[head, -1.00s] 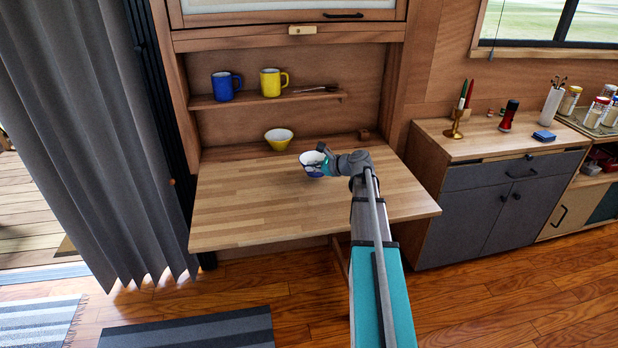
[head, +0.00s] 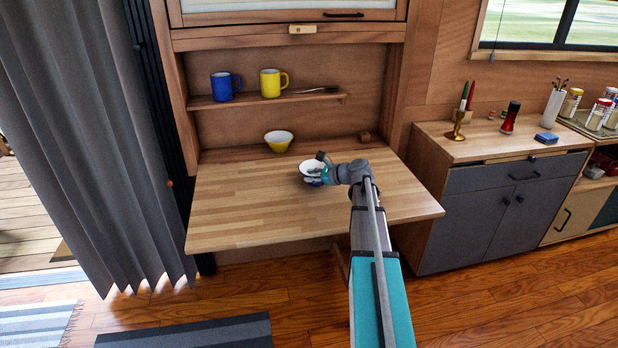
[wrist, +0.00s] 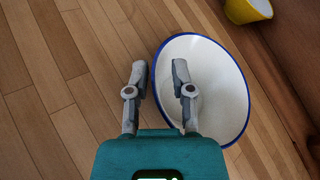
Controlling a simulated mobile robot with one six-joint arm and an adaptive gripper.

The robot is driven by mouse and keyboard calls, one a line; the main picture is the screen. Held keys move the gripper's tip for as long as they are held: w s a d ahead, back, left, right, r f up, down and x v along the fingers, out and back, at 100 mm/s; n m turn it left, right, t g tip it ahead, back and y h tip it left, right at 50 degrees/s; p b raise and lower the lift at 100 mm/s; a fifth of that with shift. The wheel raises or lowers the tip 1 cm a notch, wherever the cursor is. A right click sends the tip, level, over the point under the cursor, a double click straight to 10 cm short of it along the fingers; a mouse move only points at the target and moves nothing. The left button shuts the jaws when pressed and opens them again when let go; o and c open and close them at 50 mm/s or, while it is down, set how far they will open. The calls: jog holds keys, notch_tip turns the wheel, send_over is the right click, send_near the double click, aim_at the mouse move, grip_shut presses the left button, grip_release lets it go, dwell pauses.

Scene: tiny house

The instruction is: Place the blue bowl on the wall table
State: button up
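The blue bowl (head: 308,168), white inside with a blue rim and outside, sits on the wooden wall table (head: 235,210), right of the middle. In the wrist view the bowl (wrist: 222,85) shows its white inside, with the planks of the table (wrist: 50,60) around it. My gripper (head: 322,170) is at the bowl's right side in the head view. In the wrist view my gripper (wrist: 160,75) has its fingers apart, one inside the bowl and one outside. The rim passes between them with visible gaps. The bowl's underside is hidden.
A yellow bowl (head: 279,142) stands at the back of the table. A blue mug (head: 223,87) and a yellow mug (head: 272,83) stand on the shelf (head: 250,98) above. The table's left and front parts are clear. A grey cabinet (head: 490,215) stands right.

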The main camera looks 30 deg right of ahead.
dwell(0.4)
jog(key=p+v, duration=0.4)
jog(key=v, duration=0.8)
